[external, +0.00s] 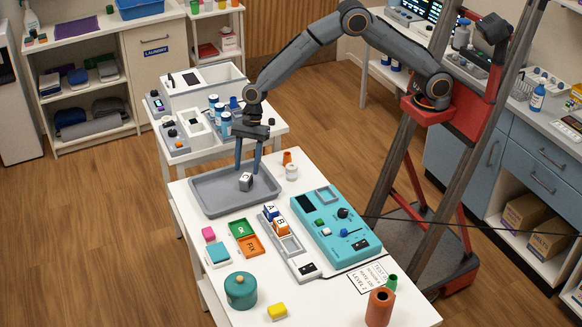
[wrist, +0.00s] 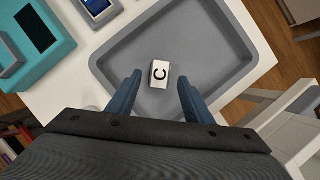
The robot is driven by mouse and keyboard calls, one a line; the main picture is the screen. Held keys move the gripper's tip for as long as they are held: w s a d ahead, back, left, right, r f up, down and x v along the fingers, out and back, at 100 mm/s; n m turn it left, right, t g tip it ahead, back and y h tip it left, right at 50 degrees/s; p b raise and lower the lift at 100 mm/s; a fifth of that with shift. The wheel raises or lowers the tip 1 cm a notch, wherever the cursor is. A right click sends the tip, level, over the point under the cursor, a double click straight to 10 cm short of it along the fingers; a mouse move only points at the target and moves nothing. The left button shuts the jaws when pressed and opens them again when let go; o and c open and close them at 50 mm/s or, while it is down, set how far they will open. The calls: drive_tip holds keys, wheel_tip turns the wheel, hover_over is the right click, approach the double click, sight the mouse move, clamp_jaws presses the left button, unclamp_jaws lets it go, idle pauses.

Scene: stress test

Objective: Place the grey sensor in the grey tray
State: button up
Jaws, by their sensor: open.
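The grey sensor, a small block with a pale face marked C (external: 245,182), rests in the grey tray (external: 207,203) at the far left of the white table. In the wrist view the sensor (wrist: 159,74) lies on the bare floor of the tray (wrist: 215,45), clear of the walls. My gripper (external: 247,168) is above the tray with its fingers pointing down. In the wrist view my gripper (wrist: 159,82) is open, with one blue finger to each side of the sensor and gaps between. Nothing is held.
A narrow rack (external: 290,244) holds blocks marked A and B. A teal panel (external: 350,247) is beside it. Orange (external: 286,157) and white (external: 291,172) small containers stand right of the tray. Bottles stand on the table behind.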

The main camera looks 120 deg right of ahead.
drive_tip(key=b+v, duration=0.2)
drive_tip(key=v, duration=0.7)
drive_tip(key=s+a+f+n+h, duration=0.1)
drive_tip(key=s+a+n, duration=0.3)
drive_tip(key=s+n, duration=0.5)
drive_tip(key=s+a+f+n+g+h, duration=0.1)
drive_tip(key=s+a+f+n, duration=0.1)
drive_tip(key=s+a+n, duration=0.3)
drive_tip(key=s+a+f+n+g+h, duration=0.1)
drive_tip(key=s+a+n, duration=0.3)
drive_tip(key=s+n, duration=0.9)
drive_tip(key=s, duration=0.8)
drive_tip(key=shift+s+a+f, duration=0.15)
drive_tip(key=shift+s+f, duration=0.05)
drive_tip(key=shift+s, duration=0.1)
